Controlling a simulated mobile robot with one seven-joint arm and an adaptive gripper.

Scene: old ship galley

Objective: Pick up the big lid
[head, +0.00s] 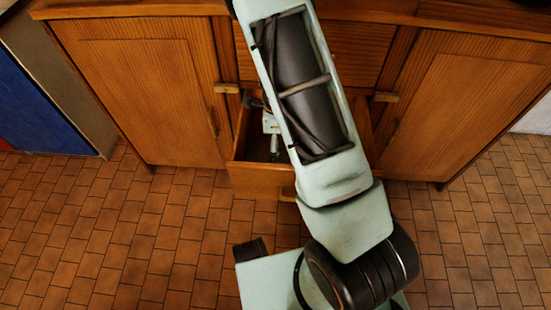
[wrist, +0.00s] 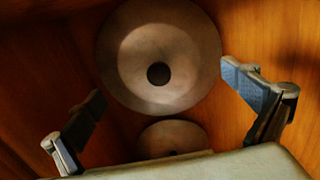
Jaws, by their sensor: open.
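The big lid (wrist: 190,50) is a round, grey-beige disc with a dark round knob at its middle. It lies in the open wooden drawer (head: 255,178), towards the far end in the wrist view. A smaller lid (wrist: 172,132) of like colour lies nearer, partly hidden by my gripper's body. My gripper (wrist: 165,92) is open and empty, its fingers apart on the left and right of the big lid's near part. I cannot tell its height above the lid. In the head view my arm hides much of the drawer, and no lid can be made out.
Wooden drawer walls close in on the left and right of the lids. Cabinet doors (head: 150,95) stand shut on the left, and another shut door (head: 460,105) is on the right. A worktop runs above. The tiled floor (head: 120,225) in front is clear.

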